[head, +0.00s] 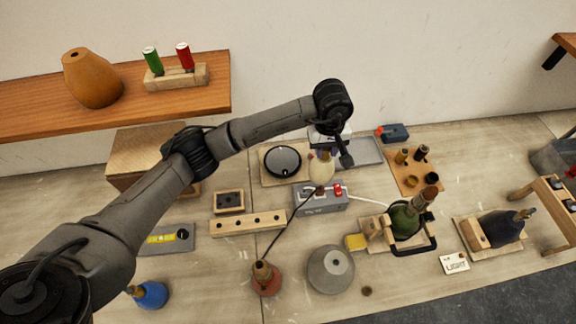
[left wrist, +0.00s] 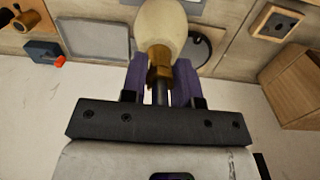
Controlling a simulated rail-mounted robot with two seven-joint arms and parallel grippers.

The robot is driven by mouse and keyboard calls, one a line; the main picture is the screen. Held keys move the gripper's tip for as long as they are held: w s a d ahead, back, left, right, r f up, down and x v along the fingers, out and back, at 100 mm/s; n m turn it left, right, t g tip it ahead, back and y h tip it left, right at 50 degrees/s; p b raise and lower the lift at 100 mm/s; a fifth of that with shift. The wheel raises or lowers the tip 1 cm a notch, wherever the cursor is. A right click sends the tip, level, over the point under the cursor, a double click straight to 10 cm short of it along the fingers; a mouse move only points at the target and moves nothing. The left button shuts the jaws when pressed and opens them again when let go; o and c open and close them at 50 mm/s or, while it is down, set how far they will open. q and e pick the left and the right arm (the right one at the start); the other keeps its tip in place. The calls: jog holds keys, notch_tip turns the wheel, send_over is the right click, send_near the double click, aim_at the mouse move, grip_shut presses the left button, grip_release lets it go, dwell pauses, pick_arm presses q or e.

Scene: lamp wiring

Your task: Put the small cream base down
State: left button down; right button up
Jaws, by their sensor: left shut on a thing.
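The small cream base (head: 321,170) is a rounded, bulb-like body with a brass-brown neck. My left gripper (head: 323,152) is shut on it from above in the head view. In the left wrist view, the purple fingers of my left gripper (left wrist: 161,85) close around the brass neck, and the cream body of the base (left wrist: 160,25) extends beyond them. In the head view the base appears just above or behind the grey box with a red switch (head: 320,200). I cannot tell whether it touches anything. My right gripper is not in view.
A red base (head: 266,279) with a dark cord and a grey cone shade (head: 331,269) stand at the front. A green base (head: 404,221) sits in a wooden holder to the right.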

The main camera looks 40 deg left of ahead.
pick_arm(q)
jog(key=w+a+f+n+b, duration=0.1)
jog(key=a+f, duration=0.3)
jog(key=a, duration=0.4)
jog(key=w+a+f+n+b, duration=0.1)
jog(key=a+f+n, duration=0.3)
jog(key=a, duration=0.4)
jog(key=shift+a+f+b, duration=0.4)
jog(key=shift+f+b, duration=0.15)
jog(key=shift+f, duration=0.2)
jog(key=c, duration=0.9)
grip_release()
jog(key=shift+o, duration=0.2)
jog(key=shift+r, duration=2.05)
